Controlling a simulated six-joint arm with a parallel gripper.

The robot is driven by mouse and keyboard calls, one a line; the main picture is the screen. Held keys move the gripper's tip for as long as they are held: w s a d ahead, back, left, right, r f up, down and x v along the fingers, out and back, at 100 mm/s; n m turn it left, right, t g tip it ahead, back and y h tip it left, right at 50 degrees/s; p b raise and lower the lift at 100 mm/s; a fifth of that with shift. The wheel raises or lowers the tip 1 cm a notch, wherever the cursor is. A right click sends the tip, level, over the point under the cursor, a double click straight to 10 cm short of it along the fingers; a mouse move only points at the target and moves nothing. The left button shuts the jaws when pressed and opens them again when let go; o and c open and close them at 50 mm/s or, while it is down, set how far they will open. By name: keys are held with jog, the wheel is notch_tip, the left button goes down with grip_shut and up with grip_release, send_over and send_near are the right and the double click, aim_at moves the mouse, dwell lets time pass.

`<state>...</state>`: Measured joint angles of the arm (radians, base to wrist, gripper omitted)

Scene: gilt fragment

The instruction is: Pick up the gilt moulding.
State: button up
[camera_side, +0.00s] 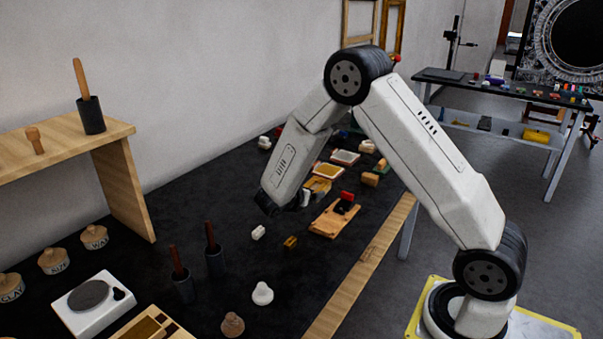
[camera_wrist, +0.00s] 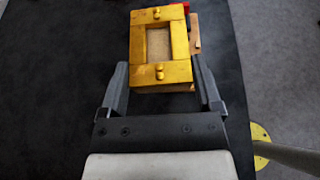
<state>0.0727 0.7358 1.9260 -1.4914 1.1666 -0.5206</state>
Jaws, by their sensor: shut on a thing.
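The gilt moulding (camera_wrist: 181,45) shows in the wrist view as a gold, frame-shaped piece with a rectangular opening and a small knob at its top and bottom edges. Paler wood shows in the opening and under its lower edge. My gripper (camera_wrist: 159,72) has one dark finger on each side of the piece's lower part and is shut on it. In the side view my gripper (camera_side: 285,205) is low over the black table, its fingers mostly hidden. A gold piece (camera_side: 318,184) shows beside it there; I cannot tell whether it is the held one.
A wooden board (camera_side: 328,222) with red and black parts lies close to the right of my gripper. A small gold block (camera_side: 290,242) and a white piece (camera_side: 258,232) lie in front. Dark pots with handles (camera_side: 214,258) stand at the front left. Several small pieces lie behind.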

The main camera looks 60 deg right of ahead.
dwell(0.7)
jog(key=s+a+r, duration=0.1)
jog(key=s, duration=1.4)
jog(key=shift+r+m+g, duration=0.15)
jog(key=shift+m+g, duration=0.15)
jog(key=shift+g, duration=0.1)
jog(key=shift+w+d+f, duration=0.95)
jog(key=shift+w+f, duration=0.6)
jog(key=shift+w, duration=0.45)
jog(key=shift+w+d+f, duration=0.9)
jog(key=shift+w+f, duration=0.7)
jog(key=shift+w, duration=0.4)
jog(key=shift+w+d+f, duration=0.95)
jog(key=shift+w+f, duration=0.6)
jog(key=shift+w, duration=0.45)
